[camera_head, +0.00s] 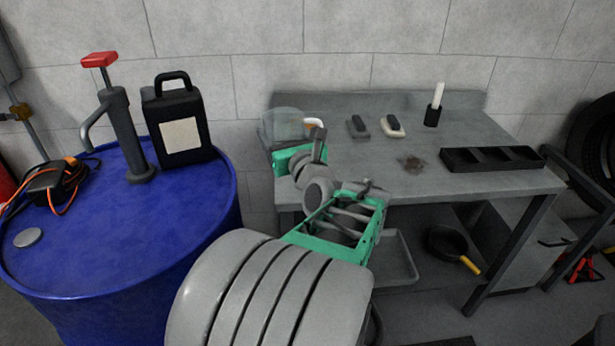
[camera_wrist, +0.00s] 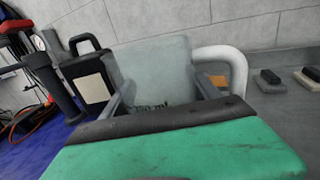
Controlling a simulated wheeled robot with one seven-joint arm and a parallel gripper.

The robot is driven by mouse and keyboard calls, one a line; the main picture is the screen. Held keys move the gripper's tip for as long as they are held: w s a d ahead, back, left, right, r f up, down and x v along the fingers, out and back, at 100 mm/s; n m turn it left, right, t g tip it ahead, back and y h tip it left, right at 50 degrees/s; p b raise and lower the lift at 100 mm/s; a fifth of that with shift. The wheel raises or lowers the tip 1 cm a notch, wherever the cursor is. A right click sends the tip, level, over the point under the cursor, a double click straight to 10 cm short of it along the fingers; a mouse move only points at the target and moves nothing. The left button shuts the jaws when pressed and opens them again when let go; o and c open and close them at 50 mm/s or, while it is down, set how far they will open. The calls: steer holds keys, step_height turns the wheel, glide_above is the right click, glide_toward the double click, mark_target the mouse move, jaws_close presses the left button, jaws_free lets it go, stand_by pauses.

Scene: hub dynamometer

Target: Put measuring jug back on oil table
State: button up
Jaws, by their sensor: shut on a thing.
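The measuring jug (camera_head: 286,124) is a clear grey vessel with a white handle. It is at the left end of the grey metal table (camera_head: 385,162), partly hidden behind my gripper. In the wrist view the jug (camera_wrist: 158,75) fills the middle, roughly upright, with "ml" lettering low on its side. My gripper (camera_wrist: 158,98) is shut on the jug, one finger on each side. In the head view my green-and-grey gripper (camera_head: 300,148) reaches to the table's left end. Whether the jug's base touches the tabletop is hidden.
A blue drum (camera_head: 110,235) stands left, bearing a hand pump (camera_head: 124,125), a black canister (camera_head: 180,125) and an orange cable (camera_head: 58,190). On the table are two small blocks (camera_head: 393,126), a black holder (camera_head: 433,115), a dark stain (camera_head: 411,163) and a black tray (camera_head: 492,159). The table's middle is mostly clear.

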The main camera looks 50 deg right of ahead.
steer(key=shift+s+d+f, duration=0.1)
steer(key=shift+s+d, duration=0.05)
steer(key=shift+d, duration=0.2)
steer(key=w+d+f+b, duration=0.1)
steer(key=d+f, duration=0.2)
steer(key=d, duration=0.1)
steer(key=w+d+f+b, duration=0.1)
steer(key=d+f+b, duration=0.1)
steer(key=d+f, duration=0.2)
steer(key=w+d+f+b, duration=0.1)
steer(key=d+f, duration=0.3)
steer(key=d, duration=0.2)
steer(key=shift+w+d+b, duration=0.15)
steer(key=shift+w+b, duration=0.2)
steer(key=shift+b, duration=0.05)
step_height(320, 180, down, 2)
steer(key=shift+f+b, duration=0.25)
steer(key=shift+b, duration=0.15)
steer(key=shift+s+a+r, duration=0.1)
steer(key=shift+a+r, duration=0.1)
steer(key=shift+a, duration=0.05)
steer(key=shift+s+a+f, duration=0.1)
steer(key=shift+a+f, duration=0.05)
steer(key=o, duration=1.6)
